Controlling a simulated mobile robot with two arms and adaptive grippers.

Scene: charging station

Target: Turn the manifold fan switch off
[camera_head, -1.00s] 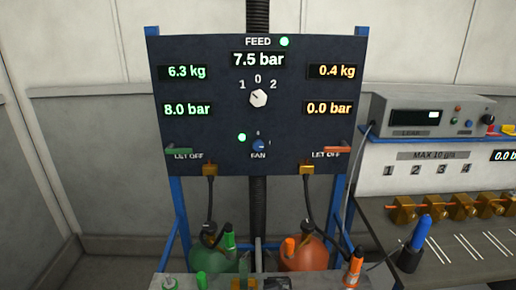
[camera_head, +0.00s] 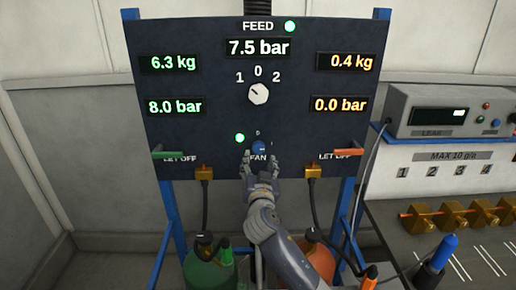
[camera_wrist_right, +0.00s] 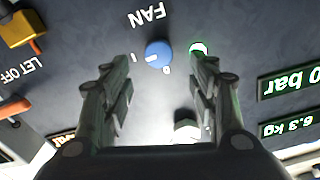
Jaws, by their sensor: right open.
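The fan switch (camera_head: 258,147) is a small blue knob low in the middle of the dark panel (camera_head: 210,130). In the right wrist view the knob (camera_wrist_right: 158,53) shows a white mark pointing toward the "I" label. The green lamp (camera_head: 240,138) beside it is lit. My right gripper (camera_head: 260,161) is open in front of the panel, its fingers pointing at the knob. In the right wrist view my fingertips (camera_wrist_right: 160,64) lie on either side of the knob with gaps. I cannot tell the remaining depth exactly. My left gripper is out of view.
A white feed selector (camera_head: 258,94) sits above the fan switch. A green let-off lever (camera_head: 172,154) and an orange one (camera_head: 342,154) stick out at the panel's lower sides. Hoses and gas bottles (camera_head: 207,268) are below. A bench with brass fittings (camera_head: 447,214) is at right.

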